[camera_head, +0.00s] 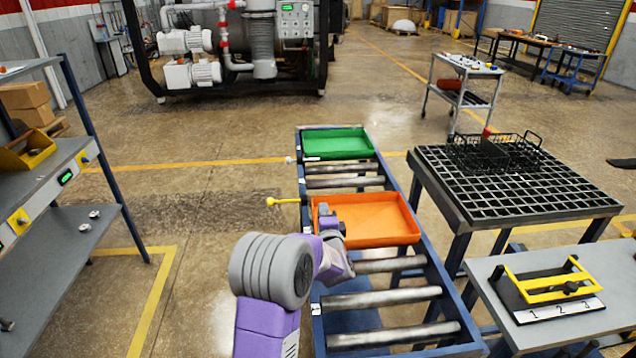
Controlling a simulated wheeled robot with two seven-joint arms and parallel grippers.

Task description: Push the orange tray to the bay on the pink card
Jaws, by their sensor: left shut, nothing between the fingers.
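The orange tray (375,216) sits on the roller conveyor (430,270), about midway along it. A green tray (336,143) sits at the conveyor's far end. My left gripper (329,217) is shut and empty at the left part of the orange tray, overlapping its near left corner in the picture. I cannot tell whether it touches the tray. My purple and grey left arm hides part of the conveyor's left side. I cannot make out a pink card. My right gripper is not in view.
A yellow-knobbed lever (283,201) sticks out left of the conveyor. A black grid table (520,190) holding a wire basket (495,152) stands close on the right. A grey table (590,285) with a yellow-handled fixture is nearer. Bare rollers lie before and behind the orange tray.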

